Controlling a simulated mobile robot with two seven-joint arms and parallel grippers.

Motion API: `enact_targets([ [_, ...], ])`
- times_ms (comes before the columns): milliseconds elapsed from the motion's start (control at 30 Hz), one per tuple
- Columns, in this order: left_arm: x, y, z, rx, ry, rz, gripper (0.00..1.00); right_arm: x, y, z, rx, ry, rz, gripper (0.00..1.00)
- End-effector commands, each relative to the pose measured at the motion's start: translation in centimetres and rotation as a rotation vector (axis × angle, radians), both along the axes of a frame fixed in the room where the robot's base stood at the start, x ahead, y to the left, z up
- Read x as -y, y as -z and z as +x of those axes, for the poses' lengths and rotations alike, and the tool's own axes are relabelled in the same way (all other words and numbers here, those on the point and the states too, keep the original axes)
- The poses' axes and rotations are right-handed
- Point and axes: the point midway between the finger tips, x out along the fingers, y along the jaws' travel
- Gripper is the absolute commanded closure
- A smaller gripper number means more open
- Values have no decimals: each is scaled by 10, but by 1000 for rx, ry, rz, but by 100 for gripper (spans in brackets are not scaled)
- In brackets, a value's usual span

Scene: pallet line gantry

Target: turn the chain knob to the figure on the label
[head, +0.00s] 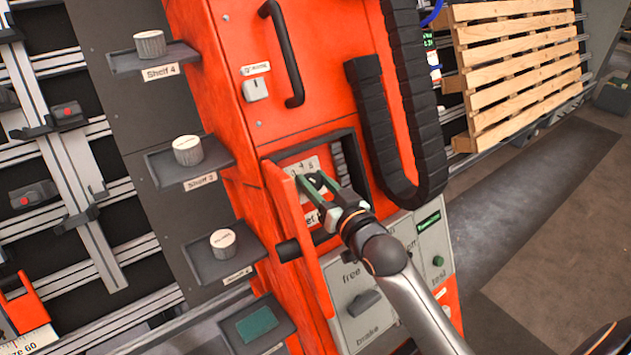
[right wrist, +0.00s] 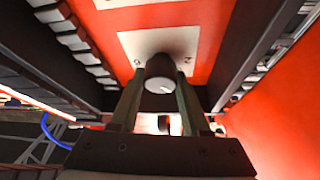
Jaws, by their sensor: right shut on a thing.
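The chain knob (right wrist: 160,72) is a dark round knob with a pale face and a short white mark, on a white dial plate (right wrist: 150,45) in the right wrist view. The dial plate (head: 302,168) also shows in the head view, inside an open recess, with small figures along its top. My right gripper (head: 313,183) reaches into the recess and hides the knob there. Its fingers (right wrist: 158,90) are shut on the knob, one on each side. A white label (head: 311,218) below is partly covered, and its figure cannot be read. My left gripper is not in view.
An open orange door (head: 286,215) stands just left of my right gripper. A black cable chain (head: 420,130) hangs to the right. Shelves with cylinders (head: 187,150) stick out at left.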

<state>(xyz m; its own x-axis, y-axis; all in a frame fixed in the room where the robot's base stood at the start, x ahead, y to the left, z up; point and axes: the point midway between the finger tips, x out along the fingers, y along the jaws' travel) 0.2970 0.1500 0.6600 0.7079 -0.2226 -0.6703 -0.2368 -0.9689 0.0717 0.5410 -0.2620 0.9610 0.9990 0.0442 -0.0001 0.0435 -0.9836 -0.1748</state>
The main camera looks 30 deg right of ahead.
Motion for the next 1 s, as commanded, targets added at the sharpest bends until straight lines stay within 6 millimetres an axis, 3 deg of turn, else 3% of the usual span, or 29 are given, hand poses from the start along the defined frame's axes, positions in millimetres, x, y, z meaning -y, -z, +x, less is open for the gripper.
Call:
enact_targets([
  [367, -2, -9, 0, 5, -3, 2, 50, 0, -2, 0, 9, -48, -91, 100],
  [1000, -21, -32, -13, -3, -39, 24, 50, 1, -3, 1, 69, -270, -506, 100],
])
